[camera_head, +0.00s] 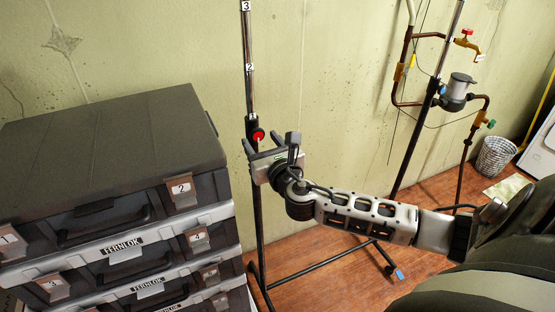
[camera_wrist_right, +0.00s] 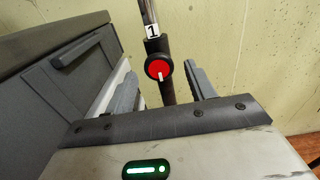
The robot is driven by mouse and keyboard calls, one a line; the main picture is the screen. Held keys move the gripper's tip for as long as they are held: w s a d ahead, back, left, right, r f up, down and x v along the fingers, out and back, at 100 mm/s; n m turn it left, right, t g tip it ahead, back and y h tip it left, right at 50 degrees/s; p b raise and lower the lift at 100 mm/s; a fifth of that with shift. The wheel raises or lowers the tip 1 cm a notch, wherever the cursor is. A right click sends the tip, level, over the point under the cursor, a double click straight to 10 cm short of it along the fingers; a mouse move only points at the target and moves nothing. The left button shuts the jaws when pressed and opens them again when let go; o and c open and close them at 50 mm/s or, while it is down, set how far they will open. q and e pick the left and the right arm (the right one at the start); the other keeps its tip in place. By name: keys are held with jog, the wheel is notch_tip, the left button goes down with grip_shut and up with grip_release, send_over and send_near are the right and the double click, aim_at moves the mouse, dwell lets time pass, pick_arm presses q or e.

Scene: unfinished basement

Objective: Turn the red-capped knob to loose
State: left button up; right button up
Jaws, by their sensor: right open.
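The red-capped knob (camera_head: 258,135) sits on a dark collar on an upright pole (camera_head: 249,90). In the right wrist view the red cap (camera_wrist_right: 158,68) faces me, with a short white mark pointing down. My right gripper (camera_head: 263,142) is open and empty, just in front of the knob. In the wrist view its two fingers stand apart, one on each side of the knob and pole, and neither visibly touches the knob. My left gripper is not in view.
Stacked grey cases (camera_head: 110,150) with numbered latches stand close on the left. The pole's chromed upper part carries labels 3, 2 and 1. A second stand holding a metal canister (camera_head: 459,87), wall pipes and a wire basket (camera_head: 496,156) are at the right.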

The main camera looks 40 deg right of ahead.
jog(key=b+v, duration=0.2)
jog(key=v, duration=1.2)
jog(key=shift+s, duration=0.25)
